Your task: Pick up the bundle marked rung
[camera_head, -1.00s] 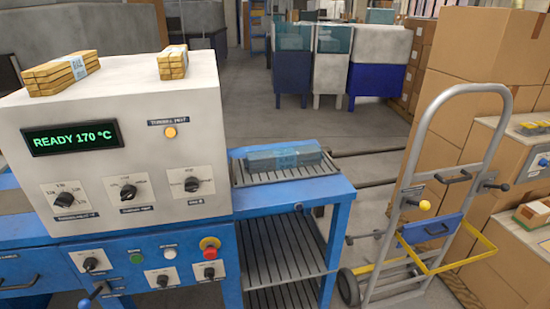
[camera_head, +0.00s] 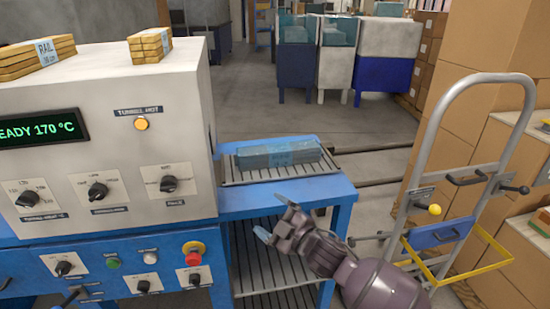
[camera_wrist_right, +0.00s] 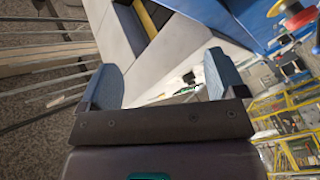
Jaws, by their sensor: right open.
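A wood bundle (camera_head: 38,58) on the left of the machine top has a pale blue label that reads RAIL. A shorter wood bundle (camera_head: 150,46) lies to its right; its label shows only as a sliver and cannot be read. A bundle in bluish clear film (camera_head: 279,156) lies on the slatted outfeed rack (camera_head: 322,166); its label is too small to read. My right gripper (camera_head: 274,217) is open and empty, in front of and below the rack. Its blue-grey fingers stand apart in the right wrist view (camera_wrist_right: 163,82). My left gripper is out of view.
The machine (camera_head: 95,150) shows READY 170 °C and a lit lamp beside TUNNEL HOT. A hand truck (camera_head: 433,150) and stacked cartons (camera_head: 490,65) stand at the right. A slatted lower shelf (camera_head: 262,262) is under the rack.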

